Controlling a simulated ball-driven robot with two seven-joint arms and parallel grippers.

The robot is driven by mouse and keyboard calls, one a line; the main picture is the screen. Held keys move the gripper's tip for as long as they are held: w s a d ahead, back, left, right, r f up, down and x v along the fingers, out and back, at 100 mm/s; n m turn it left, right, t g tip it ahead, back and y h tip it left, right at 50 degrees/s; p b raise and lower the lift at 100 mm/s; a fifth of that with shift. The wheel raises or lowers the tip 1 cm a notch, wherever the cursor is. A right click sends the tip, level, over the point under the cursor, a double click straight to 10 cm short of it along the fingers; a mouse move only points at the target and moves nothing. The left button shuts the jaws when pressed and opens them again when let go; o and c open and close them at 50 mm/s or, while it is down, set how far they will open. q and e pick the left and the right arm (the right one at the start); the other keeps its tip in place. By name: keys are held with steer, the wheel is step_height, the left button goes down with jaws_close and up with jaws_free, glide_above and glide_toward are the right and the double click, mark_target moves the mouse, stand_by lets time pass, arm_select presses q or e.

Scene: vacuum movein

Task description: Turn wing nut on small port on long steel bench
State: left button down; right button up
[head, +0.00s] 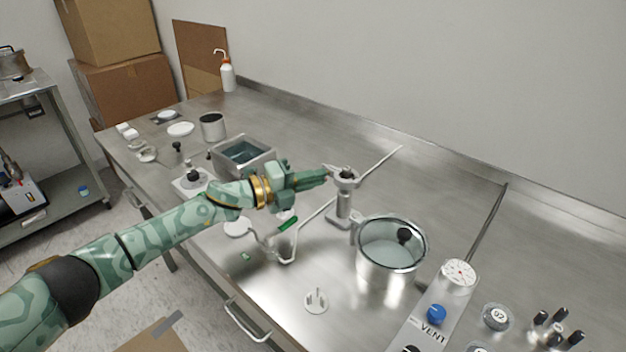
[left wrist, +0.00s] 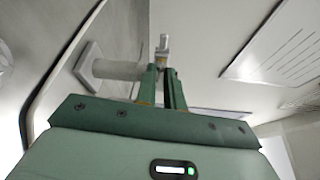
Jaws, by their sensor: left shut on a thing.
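The small port (head: 343,205) is a short upright metal pipe on a foot, standing on the long steel bench (head: 440,180). A clamp with a dark top (head: 345,175) sits at its upper end. My left gripper (head: 328,173) reaches in from the left, its fingertips at the clamp's left side. In the left wrist view my left gripper (left wrist: 164,75) has its fingers close together at a small metal piece (left wrist: 163,46), which seems to be the wing nut. The fingers are shut on it and hide part of it. My right gripper is not in view.
A glass-topped steel pot (head: 390,262) stands right of the port. A panel with a gauge (head: 459,273) and blue VENT knob (head: 436,314) is at the front right. A steel basin (head: 242,155) lies behind my arm.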

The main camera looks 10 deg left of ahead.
arm_select(q)
steer(key=shift+f+n, duration=0.2)
steer(key=shift+n, duration=0.4)
steer(key=c, duration=1.5)
jaws_free()
steer(key=v, duration=0.5)
steer(key=p+v, duration=0.1)
steer(key=v, duration=0.5)
steer(key=p+v, duration=0.1)
steer(key=v, duration=0.4)
steer(key=shift+a+f, duration=0.2)
steer(key=shift+f, duration=0.15)
